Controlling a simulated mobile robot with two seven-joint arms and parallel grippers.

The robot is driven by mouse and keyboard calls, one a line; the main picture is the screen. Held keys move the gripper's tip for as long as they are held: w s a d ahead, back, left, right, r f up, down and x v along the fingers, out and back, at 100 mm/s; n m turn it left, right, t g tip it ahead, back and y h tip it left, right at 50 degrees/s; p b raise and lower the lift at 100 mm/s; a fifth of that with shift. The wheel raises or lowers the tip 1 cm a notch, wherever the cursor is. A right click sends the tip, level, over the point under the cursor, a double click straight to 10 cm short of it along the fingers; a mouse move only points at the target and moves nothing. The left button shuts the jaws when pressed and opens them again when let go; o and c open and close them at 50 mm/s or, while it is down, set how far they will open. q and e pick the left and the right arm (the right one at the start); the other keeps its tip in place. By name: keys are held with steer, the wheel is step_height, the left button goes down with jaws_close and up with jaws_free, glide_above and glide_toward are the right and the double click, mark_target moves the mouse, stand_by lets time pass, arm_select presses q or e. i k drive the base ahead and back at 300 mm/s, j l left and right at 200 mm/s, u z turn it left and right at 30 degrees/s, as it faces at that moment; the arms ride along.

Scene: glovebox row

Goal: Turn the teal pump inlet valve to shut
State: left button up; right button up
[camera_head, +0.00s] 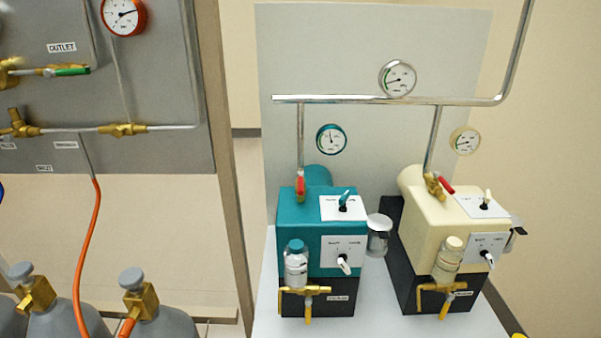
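The teal pump (290,225) stands on a black base on the white bench, left of a cream pump. Its inlet valve (300,187) sits on top at the foot of a vertical pipe. The valve has a red lever that looks upright, in line with the pipe. A teal-rimmed gauge (331,139) is to the right above it. Neither of my grippers shows in the head view, and nothing touches the valve.
The cream pump (425,225) has a similar red-lever valve (440,186), its lever slanting across. A horizontal pipe (340,99) runs above both pumps. Glass vessels and brass drain valves are at the pump fronts. A grey gas panel (170,70) and cylinders (145,315) are at left.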

mark_target(300, 175)
steer(key=i+j+u, duration=0.45)
steer(key=i+j, duration=0.3)
